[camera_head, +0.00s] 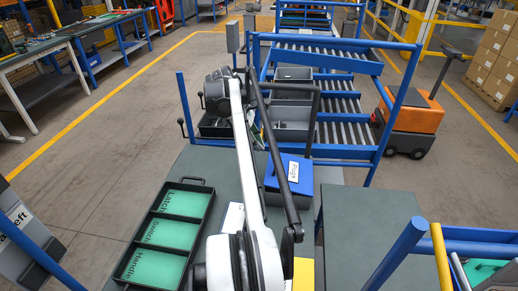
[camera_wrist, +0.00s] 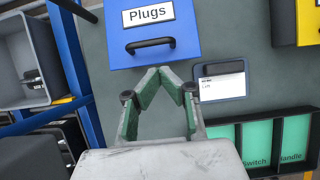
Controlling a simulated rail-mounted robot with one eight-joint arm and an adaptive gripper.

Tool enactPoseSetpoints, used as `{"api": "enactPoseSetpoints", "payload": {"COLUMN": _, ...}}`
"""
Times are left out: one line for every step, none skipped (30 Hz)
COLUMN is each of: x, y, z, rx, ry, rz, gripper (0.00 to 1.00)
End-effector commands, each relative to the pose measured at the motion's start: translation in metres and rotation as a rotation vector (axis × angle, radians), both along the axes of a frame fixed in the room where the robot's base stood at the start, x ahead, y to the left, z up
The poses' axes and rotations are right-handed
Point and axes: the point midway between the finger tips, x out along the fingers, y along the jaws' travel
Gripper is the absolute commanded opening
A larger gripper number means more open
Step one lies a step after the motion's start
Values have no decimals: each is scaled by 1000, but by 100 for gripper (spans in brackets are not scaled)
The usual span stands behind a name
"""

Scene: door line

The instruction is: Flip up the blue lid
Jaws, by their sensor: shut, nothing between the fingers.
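The blue lid (camera_head: 272,180) bears a white "Plugs" label and looks down flat on its bin in the head view, partly covered by my arm. In the wrist view the blue lid (camera_wrist: 200,40) is at the top, with its black bar handle (camera_wrist: 150,45) near the lower edge. My gripper (camera_wrist: 160,72) is shut and empty, its green-padded fingertips touching each other. The fingertips appear just below the handle in the wrist view and seem apart from it; the depth gap is hard to judge. In the head view my gripper is not clearly visible behind my arm.
A black tray (camera_head: 212,212) with green compartments labelled Latch, Switch and Handle lies left of my arm. A card in a dark holder (camera_wrist: 220,82) lies right of my fingers. A yellow bin (camera_wrist: 308,25) is at the upper right. Grey bins (camera_wrist: 27,65) stand on the blue rack at the left.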

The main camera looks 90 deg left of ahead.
Motion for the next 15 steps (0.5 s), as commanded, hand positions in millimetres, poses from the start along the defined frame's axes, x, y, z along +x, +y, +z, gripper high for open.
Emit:
{"api": "enactPoseSetpoints", "payload": {"x": 2, "y": 0, "z": -7, "rx": 0, "ry": 0, "rz": 0, "gripper": 0}}
{"api": "enactPoseSetpoints", "payload": {"x": 2, "y": 0, "z": -9, "rx": 0, "ry": 0, "rz": -1, "gripper": 0}}
{"api": "enactPoseSetpoints", "payload": {"x": 3, "y": 0, "z": -11, "rx": 0, "ry": 0, "rz": -1, "gripper": 0}}
{"api": "enactPoseSetpoints", "payload": {"x": 4, "y": -1, "z": -12, "rx": 1, "ry": 1, "rz": -1, "gripper": 0}}
{"api": "enactPoseSetpoints", "payload": {"x": 5, "y": -1, "z": -14, "rx": 1, "ry": 1, "rz": -1, "gripper": 0}}
{"api": "enactPoseSetpoints", "payload": {"x": 6, "y": -1, "z": -15, "rx": 1, "ry": 1, "rz": -1, "gripper": 0}}
{"api": "enactPoseSetpoints", "payload": {"x": 8, "y": -1, "z": -18, "rx": 1, "ry": 1, "rz": -1, "gripper": 0}}
{"api": "enactPoseSetpoints", "payload": {"x": 9, "y": -1, "z": -21, "rx": 1, "ry": 1, "rz": -1, "gripper": 0}}
{"api": "enactPoseSetpoints", "payload": {"x": 11, "y": -1, "z": -24, "rx": 1, "ry": 1, "rz": -1, "gripper": 0}}
{"api": "enactPoseSetpoints", "payload": {"x": 12, "y": -1, "z": -27, "rx": 1, "ry": 1, "rz": -1, "gripper": 0}}
{"api": "enactPoseSetpoints", "payload": {"x": 14, "y": -2, "z": -30, "rx": 1, "ry": 1, "rz": -1, "gripper": 0}}
{"api": "enactPoseSetpoints", "payload": {"x": 16, "y": -3, "z": -34, "rx": 1, "ry": 1, "rz": -1, "gripper": 0}}
{"api": "enactPoseSetpoints", "payload": {"x": 17, "y": -3, "z": -37, "rx": 1, "ry": 1, "rz": -2, "gripper": 0}}
{"api": "enactPoseSetpoints", "payload": {"x": 19, "y": -3, "z": -40, "rx": 1, "ry": 1, "rz": -2, "gripper": 0}}
{"api": "enactPoseSetpoints", "payload": {"x": 22, "y": -3, "z": -44, "rx": 1, "ry": 1, "rz": -2, "gripper": 0}}
